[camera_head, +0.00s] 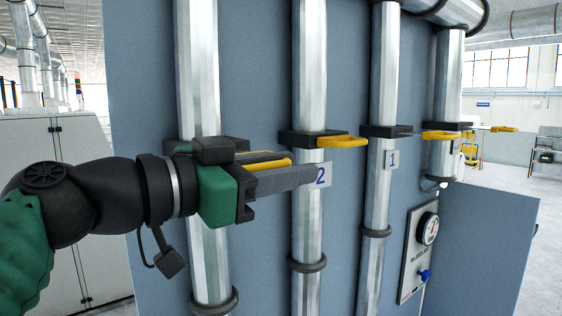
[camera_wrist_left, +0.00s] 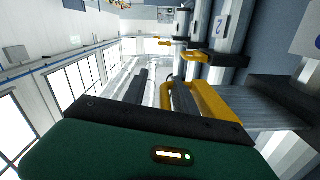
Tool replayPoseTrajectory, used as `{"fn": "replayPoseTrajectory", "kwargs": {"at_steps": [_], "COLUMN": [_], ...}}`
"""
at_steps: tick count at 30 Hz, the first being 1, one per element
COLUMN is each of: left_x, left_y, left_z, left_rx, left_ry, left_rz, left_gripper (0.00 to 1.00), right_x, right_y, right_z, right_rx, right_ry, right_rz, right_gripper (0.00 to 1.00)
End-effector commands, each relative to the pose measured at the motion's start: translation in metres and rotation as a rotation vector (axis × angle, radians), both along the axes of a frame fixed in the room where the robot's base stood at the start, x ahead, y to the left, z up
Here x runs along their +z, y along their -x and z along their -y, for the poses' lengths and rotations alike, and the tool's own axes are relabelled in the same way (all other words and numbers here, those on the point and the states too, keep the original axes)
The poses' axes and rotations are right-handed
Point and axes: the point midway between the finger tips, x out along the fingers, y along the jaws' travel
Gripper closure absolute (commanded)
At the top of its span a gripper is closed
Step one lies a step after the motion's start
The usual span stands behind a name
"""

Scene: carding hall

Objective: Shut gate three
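The leftmost pipe (camera_head: 200,75) carries a dark gate collar, mostly hidden behind my left gripper (camera_head: 297,165). Its yellow handle (camera_head: 270,163) shows between the two dark fingers. In the left wrist view the yellow handle (camera_wrist_left: 212,105) is a loop around or behind the right-hand finger; I cannot tell whether they touch. The left gripper (camera_wrist_left: 160,85) is open, with a clear gap between its fingers. A label (camera_wrist_left: 311,40) near that gate is cut off, so I cannot read its number. My right gripper is in neither view.
To the right, gate 2's yellow handle (camera_head: 342,141) and gate 1's yellow handle (camera_head: 441,135) stick out from their collars. Another yellow handle (camera_head: 505,129) is farther right. A gauge panel (camera_head: 417,250) with a blue knob is lower right. A pale cabinet (camera_head: 60,140) stands left.

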Motion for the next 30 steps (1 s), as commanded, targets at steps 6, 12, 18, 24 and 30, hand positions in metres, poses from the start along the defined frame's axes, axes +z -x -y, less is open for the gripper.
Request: {"fn": "replayPoseTrajectory", "kwargs": {"at_steps": [6, 12, 18, 24, 30], "left_x": [0.0001, 0.0001, -0.0004, -0.0006, -0.0006], "left_y": [0.0027, 0.0027, 0.0036, 0.0031, 0.0025], "left_z": [-0.0066, -0.0069, -0.0070, -0.0068, -0.0067], "left_rx": [-0.014, -0.013, -0.011, -0.011, -0.011], "left_ry": [0.006, 0.005, 0.004, 0.004, 0.004], "left_rz": [-0.003, -0.003, -0.004, -0.004, -0.004], "left_gripper": [0.88, 1.00, 1.00, 1.00, 1.00], "right_x": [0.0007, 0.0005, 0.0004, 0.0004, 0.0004], "right_y": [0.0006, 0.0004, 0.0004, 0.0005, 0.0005], "right_z": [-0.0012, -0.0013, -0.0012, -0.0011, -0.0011], "right_rx": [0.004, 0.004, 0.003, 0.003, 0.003], "right_ry": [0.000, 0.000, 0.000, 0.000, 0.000], "right_rz": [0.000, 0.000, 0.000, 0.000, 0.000], "right_gripper": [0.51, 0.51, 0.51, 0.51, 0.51]}}
